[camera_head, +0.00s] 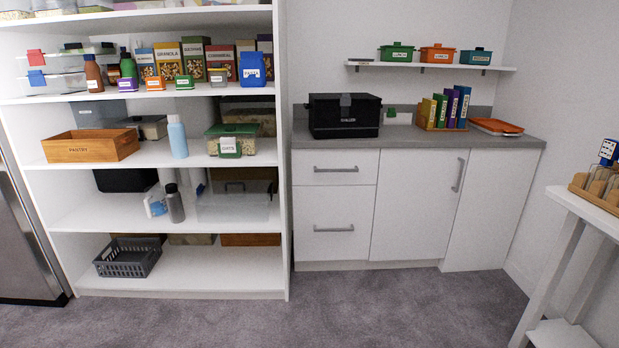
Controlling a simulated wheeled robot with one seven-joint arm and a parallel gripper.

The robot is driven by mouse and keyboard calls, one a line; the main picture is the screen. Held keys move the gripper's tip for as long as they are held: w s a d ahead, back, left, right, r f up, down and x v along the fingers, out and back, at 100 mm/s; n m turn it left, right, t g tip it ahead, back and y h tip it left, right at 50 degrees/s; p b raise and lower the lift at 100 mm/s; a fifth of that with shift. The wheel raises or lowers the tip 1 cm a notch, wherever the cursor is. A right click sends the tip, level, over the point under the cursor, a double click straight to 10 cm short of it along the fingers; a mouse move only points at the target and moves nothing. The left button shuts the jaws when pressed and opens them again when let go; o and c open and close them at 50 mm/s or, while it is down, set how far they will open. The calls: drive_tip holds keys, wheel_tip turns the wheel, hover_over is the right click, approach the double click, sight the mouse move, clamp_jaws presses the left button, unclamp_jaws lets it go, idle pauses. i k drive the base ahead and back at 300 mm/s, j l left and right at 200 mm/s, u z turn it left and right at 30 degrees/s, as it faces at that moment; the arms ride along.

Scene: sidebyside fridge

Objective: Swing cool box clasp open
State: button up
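A black cool box (345,123) with a white label on its front stands at the left end of the grey counter, close to the shelf unit's side. Its lid is shut. A grey clasp (345,100) sits at the middle of the lid's front edge. It looks flat against the box, but it is too small to tell whether it is latched. My gripper and arm are not in view.
A small green item (391,112) and a wooden holder of books (428,127) stand right of the box on the counter (400,137). Open shelves (190,205) fill the left. A white side table (580,205) stands at right. The carpet (380,305) in front is clear.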

sight(346, 99)
drive_tip(key=i, duration=2.05)
